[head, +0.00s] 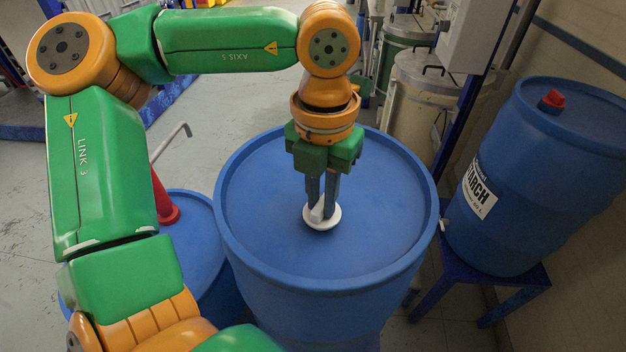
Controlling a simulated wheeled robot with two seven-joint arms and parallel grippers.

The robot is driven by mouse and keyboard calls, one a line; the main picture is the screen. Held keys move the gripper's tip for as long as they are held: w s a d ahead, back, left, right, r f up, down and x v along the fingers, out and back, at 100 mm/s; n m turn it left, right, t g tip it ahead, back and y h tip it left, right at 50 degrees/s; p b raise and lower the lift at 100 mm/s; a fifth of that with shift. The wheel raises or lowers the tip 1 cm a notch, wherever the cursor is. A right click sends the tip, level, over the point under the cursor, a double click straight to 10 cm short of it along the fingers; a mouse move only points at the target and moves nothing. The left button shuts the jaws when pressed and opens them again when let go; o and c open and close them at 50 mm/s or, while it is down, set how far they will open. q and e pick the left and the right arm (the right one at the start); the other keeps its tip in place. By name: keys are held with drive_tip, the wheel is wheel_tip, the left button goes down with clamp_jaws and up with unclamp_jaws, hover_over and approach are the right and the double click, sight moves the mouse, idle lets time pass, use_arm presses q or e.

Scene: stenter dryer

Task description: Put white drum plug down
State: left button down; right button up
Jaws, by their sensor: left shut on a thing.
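The white drum plug (322,221) is a round disc with a raised grip, low over the lid of the blue drum (260,230) in the middle of the head view. My left gripper (322,205) points straight down with its dark fingers shut on the plug's raised grip. The plug is at or just above the lid; I cannot tell whether it touches. The fingers hide part of the plug. The lid around it is bare. My right gripper is not in view.
A second blue drum (195,235) with a red fitting (164,205) stands at the left. Metal canisters (425,100) stand behind.

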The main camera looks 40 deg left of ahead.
sight(321, 202)
use_arm(q)
drive_tip(key=shift+w+a+f, duration=0.15)
drive_tip(key=shift+a+f, duration=0.05)
drive_tip(key=shift+f, duration=0.1)
drive_tip(key=c, duration=0.8)
unclamp_jaws()
drive_tip(key=shift+r, duration=0.1)
drive_tip(key=shift+c, duration=0.2)
drive_tip(key=shift+d, duration=0.1)
drive_tip(key=shift+r, duration=0.15)
wheel_tip(321, 202, up, 12)
